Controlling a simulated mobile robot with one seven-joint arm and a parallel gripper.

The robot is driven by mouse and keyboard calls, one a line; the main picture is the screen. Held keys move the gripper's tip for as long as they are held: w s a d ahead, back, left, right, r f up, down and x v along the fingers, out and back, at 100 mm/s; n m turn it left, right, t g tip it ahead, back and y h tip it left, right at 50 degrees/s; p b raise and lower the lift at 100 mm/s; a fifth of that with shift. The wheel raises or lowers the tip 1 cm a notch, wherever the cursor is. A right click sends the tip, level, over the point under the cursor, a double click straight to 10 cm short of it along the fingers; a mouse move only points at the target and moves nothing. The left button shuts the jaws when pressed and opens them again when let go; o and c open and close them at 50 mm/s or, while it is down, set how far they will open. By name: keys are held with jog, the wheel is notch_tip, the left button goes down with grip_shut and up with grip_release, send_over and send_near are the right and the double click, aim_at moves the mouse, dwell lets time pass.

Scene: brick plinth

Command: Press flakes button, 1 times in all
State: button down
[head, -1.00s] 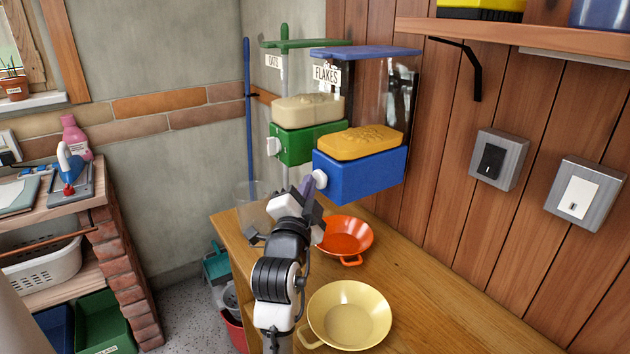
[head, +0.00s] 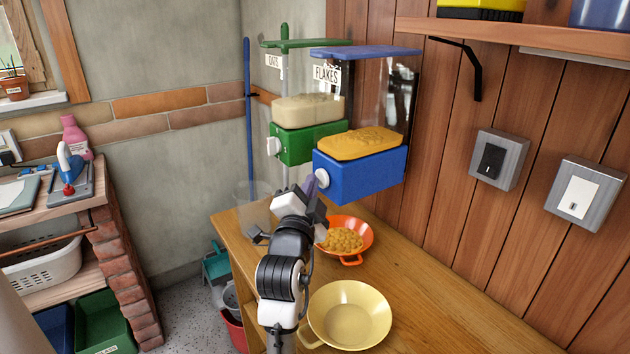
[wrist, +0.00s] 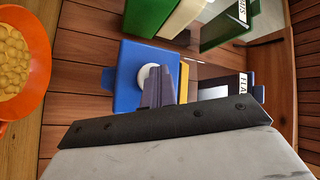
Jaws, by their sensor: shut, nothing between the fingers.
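The flakes dispenser has a blue base (head: 362,175), a blue lid, a FLAKES label and yellow flakes in its clear bin. Its white round button (head: 321,179) is on the front of the base; in the wrist view the button (wrist: 153,78) is partly hidden behind the fingers. My gripper (head: 309,187) is shut and empty, its tips at or just before the button; whether they touch I cannot tell. An orange bowl (head: 361,224) under the dispenser holds flakes (head: 340,240). It also shows at the left of the wrist view (wrist: 40,50).
A green oats dispenser (head: 305,143) stands just left of and behind the blue one. A pale yellow bowl (head: 350,315) sits nearer on the wooden counter (head: 440,300). A clear container (head: 252,205) stands at the counter's left end. Two switches (head: 498,160) are on the right wall.

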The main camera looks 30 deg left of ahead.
jog(key=shift+s+a+b, duration=0.2)
jog(key=shift+s+b, duration=0.15)
jog(key=shift+s, duration=0.2)
jog(key=shift+s+a+b, duration=0.2)
jog(key=shift+s+b, duration=0.1)
jog(key=shift+s, duration=0.25)
jog(key=s+b, duration=0.1)
jog(key=s+a, duration=0.1)
jog(key=s, duration=0.1)
jog(key=s+a+b, duration=0.1)
jog(key=shift+s+b, duration=0.3)
jog(key=shift+s, duration=0.05)
dwell(0.5)
